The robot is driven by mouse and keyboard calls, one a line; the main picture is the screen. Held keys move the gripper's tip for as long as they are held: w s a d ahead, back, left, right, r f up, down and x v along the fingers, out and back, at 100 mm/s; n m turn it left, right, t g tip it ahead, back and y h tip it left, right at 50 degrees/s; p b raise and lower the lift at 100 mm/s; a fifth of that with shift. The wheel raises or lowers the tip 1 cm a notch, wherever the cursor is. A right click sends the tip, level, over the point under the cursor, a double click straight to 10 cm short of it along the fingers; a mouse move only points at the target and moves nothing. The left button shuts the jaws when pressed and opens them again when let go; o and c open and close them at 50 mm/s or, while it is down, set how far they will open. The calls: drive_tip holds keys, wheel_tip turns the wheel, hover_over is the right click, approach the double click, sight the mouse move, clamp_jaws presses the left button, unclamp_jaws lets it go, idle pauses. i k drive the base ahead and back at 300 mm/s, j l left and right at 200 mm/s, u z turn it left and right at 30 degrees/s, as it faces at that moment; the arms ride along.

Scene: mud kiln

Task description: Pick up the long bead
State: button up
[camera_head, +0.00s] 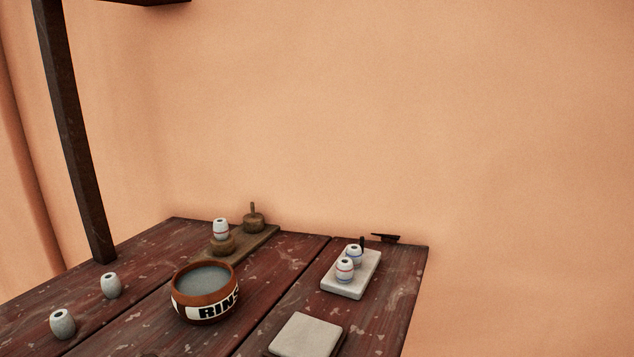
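Several barrel-shaped beads with dark holes on top stand upright on the table. A white bead with reddish bands (221,228) stands on a round brown stand at the back; it looks somewhat taller than wide. Two white beads with blue and red bands, one behind (354,252) and one in front (344,269), stand close together on a pale slab (345,289). Two plain grey beads stand at the left, one nearer (63,323) and one farther (111,285). I cannot tell for sure which is the long bead. My gripper is not in view.
A brown bowl of greyish liquid lettered "RINS" (206,299) stands mid-table. A wooden board (255,243) behind it bears the round stand and a knobbed brown piece (253,220). A flat grey tile (305,337) lies in front. A dark post (75,140) rises at left.

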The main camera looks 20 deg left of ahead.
sight(221, 229)
drive_tip(key=l+u, duration=0.15)
drive_tip(key=u, duration=0.3)
drive_tip(key=l+u, duration=0.1)
drive_tip(key=u, duration=0.4)
drive_tip(key=k+l+u, duration=0.1)
drive_tip(key=u, duration=0.35)
drive_tip(key=l+u, duration=0.1)
drive_tip(key=u, duration=0.35)
drive_tip(key=k, duration=0.1)
